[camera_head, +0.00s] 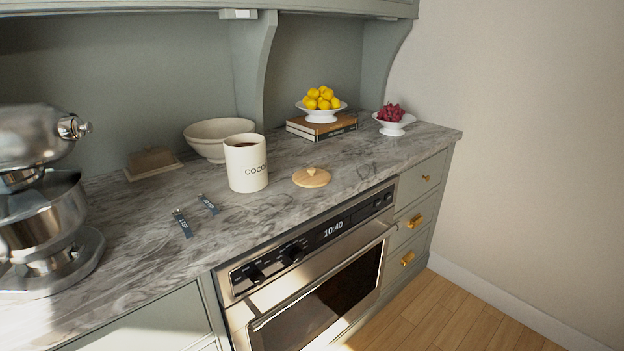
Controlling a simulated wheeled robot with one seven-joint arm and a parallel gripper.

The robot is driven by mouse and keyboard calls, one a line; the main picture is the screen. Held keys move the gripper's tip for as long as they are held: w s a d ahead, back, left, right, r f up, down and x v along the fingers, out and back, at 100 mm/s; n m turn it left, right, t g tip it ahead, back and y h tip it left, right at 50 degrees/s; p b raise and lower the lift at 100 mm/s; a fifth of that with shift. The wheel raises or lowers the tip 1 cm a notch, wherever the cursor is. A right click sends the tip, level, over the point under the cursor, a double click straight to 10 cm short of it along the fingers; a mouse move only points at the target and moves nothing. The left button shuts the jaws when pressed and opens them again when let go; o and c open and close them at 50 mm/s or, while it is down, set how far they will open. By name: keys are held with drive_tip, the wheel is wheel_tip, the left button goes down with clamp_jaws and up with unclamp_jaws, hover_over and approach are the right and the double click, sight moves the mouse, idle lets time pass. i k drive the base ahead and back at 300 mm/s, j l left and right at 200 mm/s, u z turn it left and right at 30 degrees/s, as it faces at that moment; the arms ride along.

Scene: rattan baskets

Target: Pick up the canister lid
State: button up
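The canister lid (311,177) is a round, light wooden disc with a small knob on top. It lies flat on the marble counter, near the front edge above the oven. My gripper is not in view.
A stand mixer (45,225) fills the left. Lemons on books (322,128) and a red fruit bowl (393,125) stand behind right.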

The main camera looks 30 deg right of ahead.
sight(309, 177)
drive_tip(key=i+l, duration=0.25)
drive_tip(key=i, duration=0.15)
drive_tip(key=i+l, duration=0.2)
drive_tip(key=i, duration=0.15)
drive_tip(key=i+l+z, duration=0.1)
drive_tip(key=i+l, duration=0.15)
drive_tip(key=i, duration=0.15)
